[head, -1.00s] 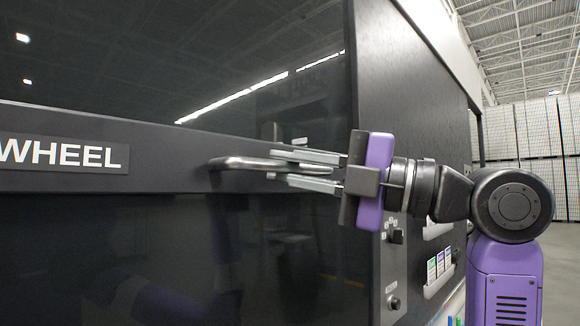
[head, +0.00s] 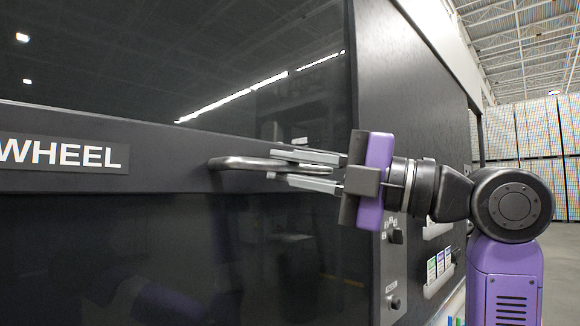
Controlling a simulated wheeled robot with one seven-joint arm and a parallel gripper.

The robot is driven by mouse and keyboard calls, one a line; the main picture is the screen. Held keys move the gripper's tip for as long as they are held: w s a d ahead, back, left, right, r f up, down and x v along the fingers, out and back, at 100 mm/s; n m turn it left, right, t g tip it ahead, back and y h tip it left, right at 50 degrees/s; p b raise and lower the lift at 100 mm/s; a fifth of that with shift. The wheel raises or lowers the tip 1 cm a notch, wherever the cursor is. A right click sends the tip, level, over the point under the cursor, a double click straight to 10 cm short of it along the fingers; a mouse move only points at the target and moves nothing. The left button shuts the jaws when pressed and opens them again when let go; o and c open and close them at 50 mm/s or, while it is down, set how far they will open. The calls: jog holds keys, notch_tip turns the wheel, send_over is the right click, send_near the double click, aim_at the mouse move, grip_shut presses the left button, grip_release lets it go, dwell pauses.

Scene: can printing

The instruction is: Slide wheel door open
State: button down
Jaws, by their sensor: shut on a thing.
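The wheel door is a dark, glossy sliding panel with a black horizontal band (head: 165,160) across it and a sign reading WHEEL (head: 62,154) at the left. A dark bar handle (head: 235,163) stands out from the band near the door's right side. My gripper (head: 272,166) reaches in from the right, and its two grey fingers are shut on the right part of the handle. The door's right edge meets the machine's frame behind my gripper, and my gripper hides part of that edge.
A control panel with knobs (head: 395,237) and a holder of small coloured cards (head: 439,265) sits on the machine's frame below my wrist. The machine's dark side wall (head: 415,85) rises behind my arm. Pale stacked pallets (head: 530,140) stand far off at the right.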

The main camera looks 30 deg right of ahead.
jog(key=shift+f, duration=0.1)
dwell(0.3)
notch_tip(320, 180, down, 56)
jog(key=b, duration=4.7)
jog(key=c, duration=1.4)
grip_release()
jog(key=p+v, duration=0.1)
jog(key=v, duration=0.7)
